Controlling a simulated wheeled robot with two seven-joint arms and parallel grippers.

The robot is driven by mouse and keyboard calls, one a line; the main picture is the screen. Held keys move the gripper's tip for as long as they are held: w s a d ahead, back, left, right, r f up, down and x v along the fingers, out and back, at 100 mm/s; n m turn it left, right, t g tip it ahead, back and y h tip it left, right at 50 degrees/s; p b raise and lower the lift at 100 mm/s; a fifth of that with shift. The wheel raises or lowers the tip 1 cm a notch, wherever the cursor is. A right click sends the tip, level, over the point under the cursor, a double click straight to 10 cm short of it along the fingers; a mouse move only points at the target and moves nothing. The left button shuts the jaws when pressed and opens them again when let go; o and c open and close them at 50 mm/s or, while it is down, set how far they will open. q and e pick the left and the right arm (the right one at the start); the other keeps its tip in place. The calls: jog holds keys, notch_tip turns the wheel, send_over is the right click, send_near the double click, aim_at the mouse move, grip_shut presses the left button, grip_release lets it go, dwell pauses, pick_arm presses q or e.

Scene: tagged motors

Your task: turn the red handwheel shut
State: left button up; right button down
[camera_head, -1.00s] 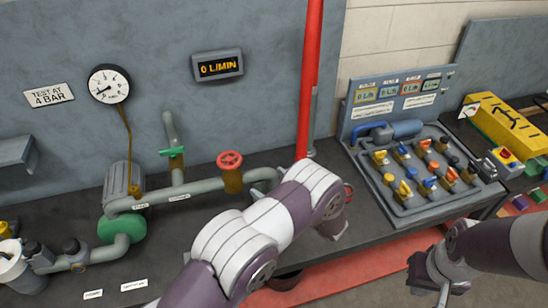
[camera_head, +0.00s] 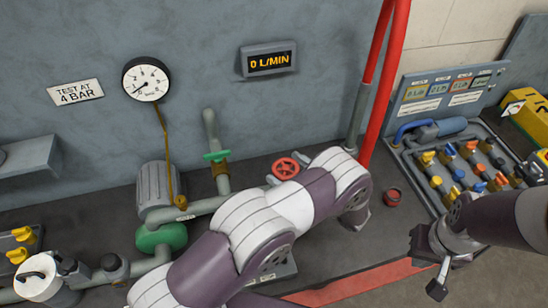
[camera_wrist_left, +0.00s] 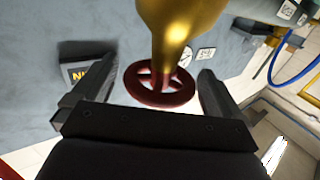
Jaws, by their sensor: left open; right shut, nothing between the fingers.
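The red handwheel (camera_head: 286,168) sits on the pipework by the wall, just behind my left arm, which hides the valve body under it. In the left wrist view the dark red, spoked handwheel (camera_wrist_left: 160,86) shows with its brass-coloured body (camera_wrist_left: 180,25). My left gripper (camera_wrist_left: 153,80) is open there, one finger on each side of the wheel as seen; I cannot tell whether either touches it. My left fingers are not clear in the head view. My right gripper (camera_head: 441,279) is shut and empty at the lower right, away from the wheel.
A green handle (camera_head: 216,156) is left of the wheel. A gauge (camera_head: 146,79) and a display reading 0 L/MIN (camera_head: 269,61) are on the wall.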

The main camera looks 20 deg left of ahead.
pick_arm(q)
jog(key=shift+w+a+f, duration=0.1)
jog(key=shift+w+a, duration=0.1)
jog(key=shift+a, duration=0.25)
jog(key=shift+s+d, duration=0.15)
jog(key=shift+d, duration=0.05)
jog(key=shift+c, duration=0.7)
jog(key=c, duration=0.8)
pick_arm(e)
jog(key=shift+w+a, duration=0.1)
jog(key=shift+a, duration=0.2)
pick_arm(q)
jog(key=shift+m+t, duration=0.3)
jog(key=shift+t, duration=0.1)
pick_arm(e)
jog(key=shift+r, duration=0.15)
